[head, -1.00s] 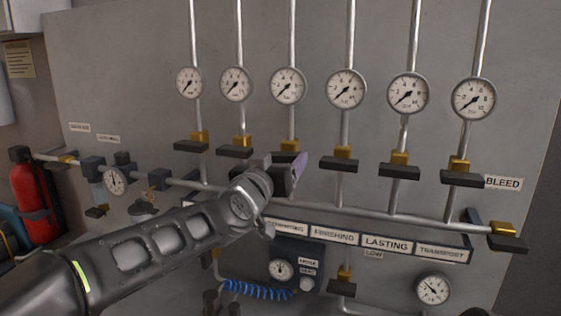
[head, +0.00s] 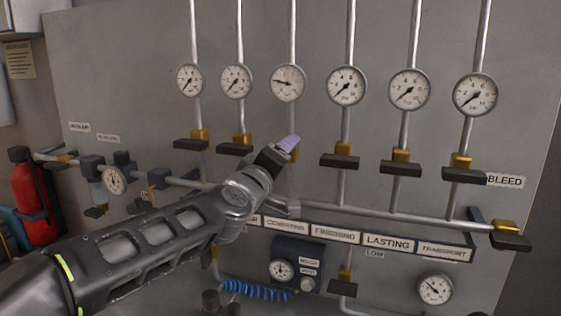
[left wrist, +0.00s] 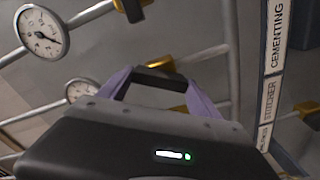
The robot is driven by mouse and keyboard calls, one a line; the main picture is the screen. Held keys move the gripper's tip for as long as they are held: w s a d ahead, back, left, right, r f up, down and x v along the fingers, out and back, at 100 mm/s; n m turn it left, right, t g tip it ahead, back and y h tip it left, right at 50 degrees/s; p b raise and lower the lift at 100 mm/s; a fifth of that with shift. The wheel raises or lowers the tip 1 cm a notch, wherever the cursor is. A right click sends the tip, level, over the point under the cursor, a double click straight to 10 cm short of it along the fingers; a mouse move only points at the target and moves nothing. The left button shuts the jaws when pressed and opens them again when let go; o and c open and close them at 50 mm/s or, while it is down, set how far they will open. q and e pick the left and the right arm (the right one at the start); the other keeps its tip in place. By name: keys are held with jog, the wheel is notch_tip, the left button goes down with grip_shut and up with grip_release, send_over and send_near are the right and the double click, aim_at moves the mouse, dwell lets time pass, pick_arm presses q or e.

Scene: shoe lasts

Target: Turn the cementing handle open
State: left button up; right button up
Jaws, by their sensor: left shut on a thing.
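The cementing handle is the dark lever on the third pipe from the left, above the CEMENTING label (head: 286,224). My left gripper (head: 288,145) covers it in the head view. In the left wrist view its dark bar (left wrist: 160,82) shows between the purple fingers of my left gripper (left wrist: 160,90), which is shut on it. The CEMENTING label (left wrist: 277,35) also shows at the right there. The gauge (head: 287,83) above this pipe has its needle pointing left, unlike its neighbours. The handle's exact angle is hard to tell. My right gripper is not in view.
Similar dark handles on brass valves flank it, at left (head: 236,149) and right (head: 340,161). A horizontal manifold pipe (head: 375,213) and label strip run below. A regulator box (head: 297,262) and blue coiled hose (head: 255,290) sit lower. A red extinguisher (head: 38,205) stands left.

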pick_arm(q)
jog(key=n+b, duration=0.1)
jog(key=n, duration=0.5)
jog(key=shift+f, duration=0.1)
jog(key=shift+n, duration=0.3)
jog(key=o, duration=1.4)
jog(key=b+v, duration=0.1)
jog(key=v, duration=0.6)
jog(key=shift+s+a, duration=0.1)
jog(key=shift+s, duration=0.25)
